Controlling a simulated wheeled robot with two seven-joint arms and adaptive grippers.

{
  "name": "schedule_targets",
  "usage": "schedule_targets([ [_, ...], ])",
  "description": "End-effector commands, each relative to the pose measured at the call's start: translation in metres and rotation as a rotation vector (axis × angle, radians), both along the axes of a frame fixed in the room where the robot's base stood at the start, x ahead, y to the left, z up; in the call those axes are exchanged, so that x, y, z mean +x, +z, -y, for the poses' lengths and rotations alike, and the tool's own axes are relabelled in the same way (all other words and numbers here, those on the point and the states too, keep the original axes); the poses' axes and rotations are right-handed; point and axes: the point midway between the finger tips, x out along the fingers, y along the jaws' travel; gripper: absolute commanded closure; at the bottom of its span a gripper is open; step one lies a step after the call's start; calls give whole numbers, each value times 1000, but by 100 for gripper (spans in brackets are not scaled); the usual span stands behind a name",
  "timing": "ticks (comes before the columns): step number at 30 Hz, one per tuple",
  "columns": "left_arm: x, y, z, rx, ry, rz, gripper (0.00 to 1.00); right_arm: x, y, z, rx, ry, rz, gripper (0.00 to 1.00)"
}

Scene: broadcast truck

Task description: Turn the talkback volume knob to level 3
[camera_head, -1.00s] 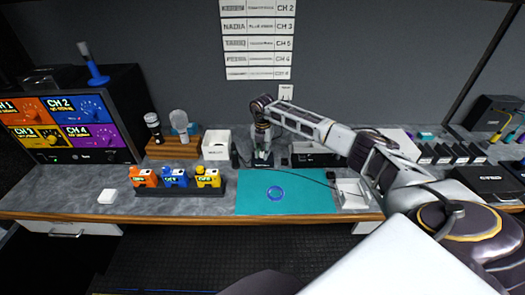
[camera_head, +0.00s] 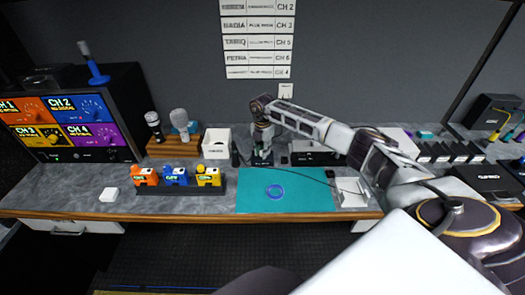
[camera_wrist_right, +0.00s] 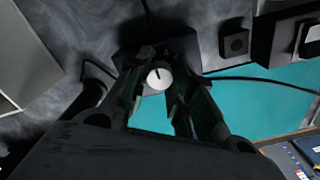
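The talkback volume knob (camera_wrist_right: 158,77) is a small white disc with a dark pointer line, seen in the right wrist view. The line points roughly toward the top of that picture. The knob belongs to a dark box (camera_wrist_right: 137,60), mostly covered by my fingers. My right gripper (camera_wrist_right: 157,80) has one finger on either side of the knob; I cannot tell whether they touch it. In the head view the right gripper (camera_head: 262,157) points down at the back edge of the teal mat, and hides the knob. Level marks cannot be read. My left gripper is out of view.
A white box (camera_head: 217,143) and two microphones stand left of the gripper. Orange, blue and yellow units sit in a dark rack (camera_head: 180,190). A white tray (camera_head: 352,199) lies right of the mat.

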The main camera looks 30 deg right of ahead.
Motion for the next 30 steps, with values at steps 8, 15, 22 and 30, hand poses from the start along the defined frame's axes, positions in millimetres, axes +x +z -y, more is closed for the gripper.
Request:
schedule_targets([
  [8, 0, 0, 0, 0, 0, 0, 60, 0, 1, 0, 0, 0, 1, 54],
  [15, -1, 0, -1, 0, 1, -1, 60, 0, 1, 0, 0, 1, 1, 54],
  [22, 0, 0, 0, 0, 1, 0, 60, 1, 12, 0, 0, 2, 1, 54],
  [30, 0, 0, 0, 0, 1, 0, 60, 1, 45, 1, 1, 0, 4, 54],
])
